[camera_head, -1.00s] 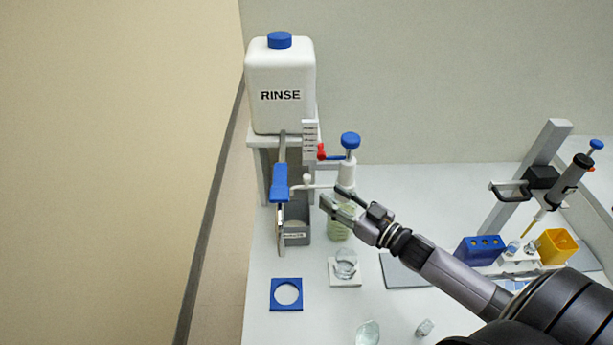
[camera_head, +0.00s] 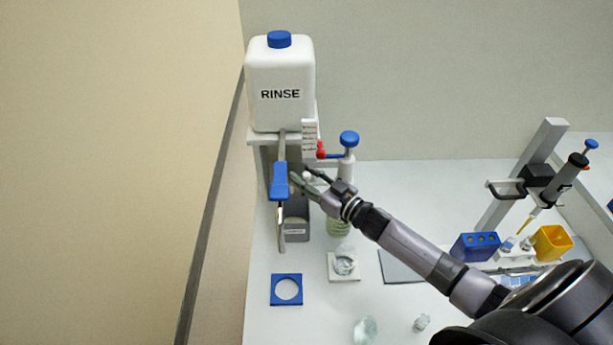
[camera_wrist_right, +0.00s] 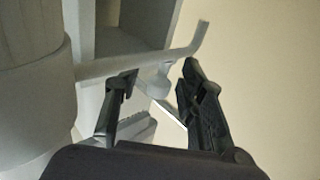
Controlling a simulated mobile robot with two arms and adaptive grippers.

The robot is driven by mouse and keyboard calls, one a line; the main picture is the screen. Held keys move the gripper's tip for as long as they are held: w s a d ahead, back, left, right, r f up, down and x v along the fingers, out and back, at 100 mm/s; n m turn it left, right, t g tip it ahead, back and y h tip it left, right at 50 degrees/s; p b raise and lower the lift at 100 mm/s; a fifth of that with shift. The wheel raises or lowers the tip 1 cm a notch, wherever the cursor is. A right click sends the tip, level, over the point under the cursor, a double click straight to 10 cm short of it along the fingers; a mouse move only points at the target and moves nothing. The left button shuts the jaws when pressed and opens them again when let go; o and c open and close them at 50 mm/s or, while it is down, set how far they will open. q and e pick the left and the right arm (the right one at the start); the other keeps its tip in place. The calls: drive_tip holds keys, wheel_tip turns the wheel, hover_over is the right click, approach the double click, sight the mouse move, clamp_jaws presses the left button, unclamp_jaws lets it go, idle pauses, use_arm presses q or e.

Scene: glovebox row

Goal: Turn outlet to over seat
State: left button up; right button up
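The outlet (camera_wrist_right: 140,62) is a thin pale tube running from the dispenser's body to a bent tip at the upper right of the wrist view. A small white knob (camera_wrist_right: 159,80) hangs on it. The dispenser, with a blue top (camera_head: 349,138), stands on a greenish bottle (camera_head: 338,227). My right gripper (camera_head: 301,174) is at the outlet; in the wrist view its fingers (camera_wrist_right: 158,75) stand apart, one each side of the knob, with a gap at the right finger. Two candidate seats are a blue square plate with a round hole (camera_head: 272,290) and a white block holding a clear vessel (camera_head: 343,277). My left gripper is not in view.
A white RINSE tank (camera_head: 280,105) stands on a shelf behind. A blue-handled lever (camera_head: 279,181) hangs close left of my right gripper, above a grey bin (camera_head: 297,236). A pipette stand (camera_head: 525,170), blue rack (camera_head: 475,247) and yellow box (camera_head: 552,243) are at right.

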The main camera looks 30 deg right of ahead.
clamp_jaws()
idle(0.7)
